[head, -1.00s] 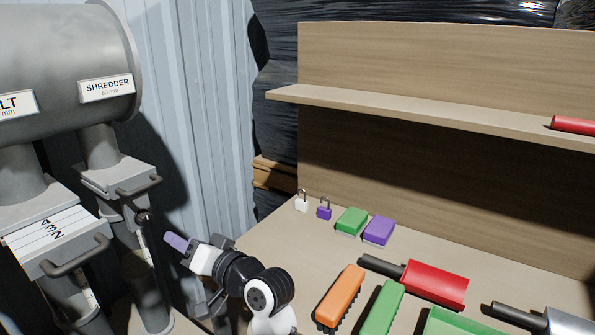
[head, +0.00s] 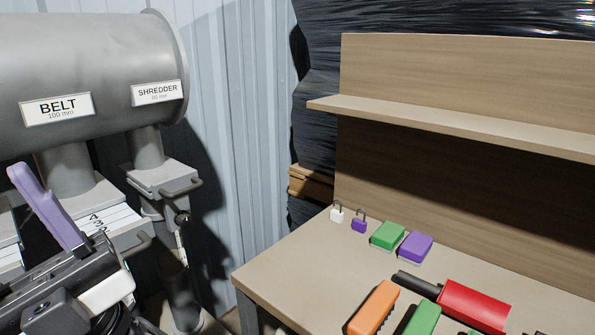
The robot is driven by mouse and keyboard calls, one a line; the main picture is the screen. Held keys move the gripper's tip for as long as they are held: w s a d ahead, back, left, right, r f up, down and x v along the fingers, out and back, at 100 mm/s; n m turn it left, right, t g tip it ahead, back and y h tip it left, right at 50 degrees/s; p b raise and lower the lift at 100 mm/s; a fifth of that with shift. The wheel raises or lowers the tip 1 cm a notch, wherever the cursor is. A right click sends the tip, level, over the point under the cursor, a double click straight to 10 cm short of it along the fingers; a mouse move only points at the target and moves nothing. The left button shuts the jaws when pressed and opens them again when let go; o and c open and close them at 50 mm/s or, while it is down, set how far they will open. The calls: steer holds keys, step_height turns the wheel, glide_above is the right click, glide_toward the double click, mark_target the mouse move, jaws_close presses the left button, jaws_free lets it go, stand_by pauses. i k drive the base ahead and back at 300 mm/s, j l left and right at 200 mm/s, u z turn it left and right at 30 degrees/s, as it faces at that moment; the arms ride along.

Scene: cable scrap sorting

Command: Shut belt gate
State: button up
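The belt gate (head: 122,213) sits under the pipe with the BELT label (head: 57,108). Its pale lined and lettered plate shows, and it stands drawn out towards me; my gripper hides part of its front and handle. My gripper (head: 48,205) is at the lower left, in front of the gate in the picture. One long purple finger shows, pointing up and left across the gate. The other finger cannot be made out, so neither the opening nor any contact with the gate is clear.
The shredder gate (head: 160,177) with its own handle stands just right of the belt gate. A workbench (head: 290,262) on the right holds two padlocks (head: 358,221), green and purple blocks (head: 415,247), an orange brush (head: 374,306) and a red scoop (head: 474,304). A corrugated wall (head: 235,110) stands behind.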

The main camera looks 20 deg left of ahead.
mark_target(125, 228)
steer(key=j+u, duration=0.15)
steer(key=u, duration=1.1)
